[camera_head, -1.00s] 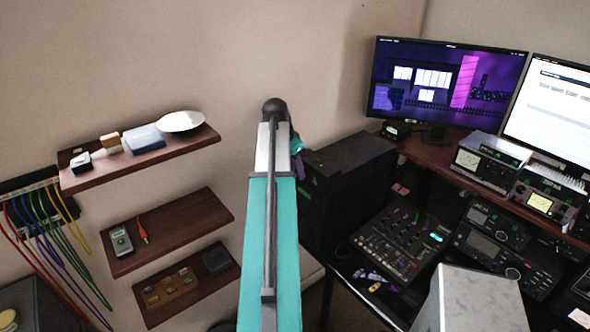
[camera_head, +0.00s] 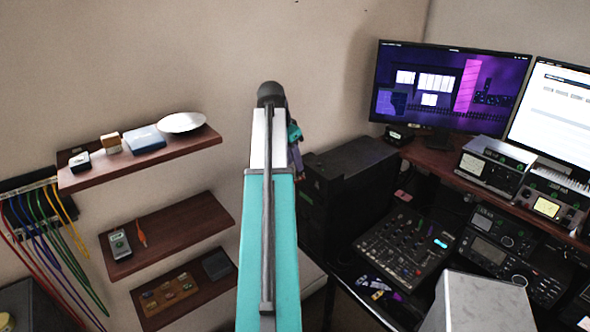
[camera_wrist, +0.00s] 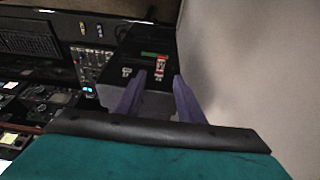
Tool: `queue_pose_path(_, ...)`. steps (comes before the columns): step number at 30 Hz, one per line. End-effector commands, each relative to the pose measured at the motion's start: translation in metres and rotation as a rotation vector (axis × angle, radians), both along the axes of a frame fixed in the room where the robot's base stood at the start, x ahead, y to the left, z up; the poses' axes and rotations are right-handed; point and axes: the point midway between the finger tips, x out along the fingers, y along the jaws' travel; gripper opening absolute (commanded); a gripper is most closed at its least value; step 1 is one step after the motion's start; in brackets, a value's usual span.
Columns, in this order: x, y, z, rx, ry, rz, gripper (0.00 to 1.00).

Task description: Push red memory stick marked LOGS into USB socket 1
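My gripper (camera_wrist: 160,80) shows in the wrist view with two purple fingers spread apart and nothing between them. I cannot tell which socket is number 1, or how deep the red piece sits. In the head view, my gripper is mostly hidden behind my teal arm, left of the black cabinet (camera_head: 345,185).
A mixer (camera_head: 405,248) and radios (camera_head: 495,235) stand on the desk at right, below two monitors (camera_head: 450,85). Wall shelves (camera_head: 165,235) with small items and hanging coloured cables are at left. A pale wall lies close on the gripper's right in the wrist view.

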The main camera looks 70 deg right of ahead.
Motion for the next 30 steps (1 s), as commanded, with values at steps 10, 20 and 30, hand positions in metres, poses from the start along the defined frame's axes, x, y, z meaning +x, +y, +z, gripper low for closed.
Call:
queue_pose_path(10,0.007,0.009,0.037,-0.002,-0.001,0.0,0.35)
queue_pose_path(20,0.011,0.017,0.067,-0.002,-0.001,-0.001,0.35)
queue_pose_path(30,0.012,0.02,0.074,0.0,0.0,-0.001,0.35)
